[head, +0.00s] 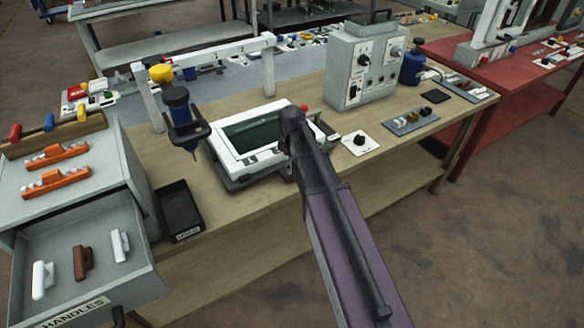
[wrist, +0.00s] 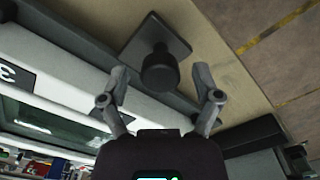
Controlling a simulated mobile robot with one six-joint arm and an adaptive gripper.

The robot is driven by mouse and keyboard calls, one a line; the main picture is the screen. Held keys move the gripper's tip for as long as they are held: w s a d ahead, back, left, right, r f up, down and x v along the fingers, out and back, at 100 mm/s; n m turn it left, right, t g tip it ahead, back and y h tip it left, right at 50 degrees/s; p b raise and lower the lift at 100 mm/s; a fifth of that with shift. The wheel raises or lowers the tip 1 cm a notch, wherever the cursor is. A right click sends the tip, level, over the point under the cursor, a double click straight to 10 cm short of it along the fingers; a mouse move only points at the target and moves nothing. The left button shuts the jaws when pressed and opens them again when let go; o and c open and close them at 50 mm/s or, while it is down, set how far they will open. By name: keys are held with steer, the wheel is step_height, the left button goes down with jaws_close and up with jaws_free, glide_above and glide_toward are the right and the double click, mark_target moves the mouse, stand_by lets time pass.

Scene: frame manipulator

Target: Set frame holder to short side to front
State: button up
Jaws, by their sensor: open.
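The frame holder (head: 219,147) is a white rectangular frame around a dark green panel, on a dark base on the wooden workbench. Its near right part is hidden behind my arm in the head view. In the wrist view its white edge (wrist: 75,97) runs diagonally at left, with a dark label reading 3. My gripper (wrist: 161,72) is open. A dark round knob (wrist: 159,74) on a square dark plate (wrist: 150,38) shows between its fingertips, beside the frame. I cannot tell whether the fingers touch it. In the head view the fingers are hidden.
A black tray (head: 180,211) and an open handles drawer (head: 135,268) are further left. A white plate with a black knob (head: 360,140) lies at right, before a grey control box (head: 362,65). A white gantry (head: 215,52) stands behind.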

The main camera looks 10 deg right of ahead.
steer(key=shift+f, duration=0.1)
steer(key=shift+c, duration=0.2)
jaws_close()
stand_by(0.4)
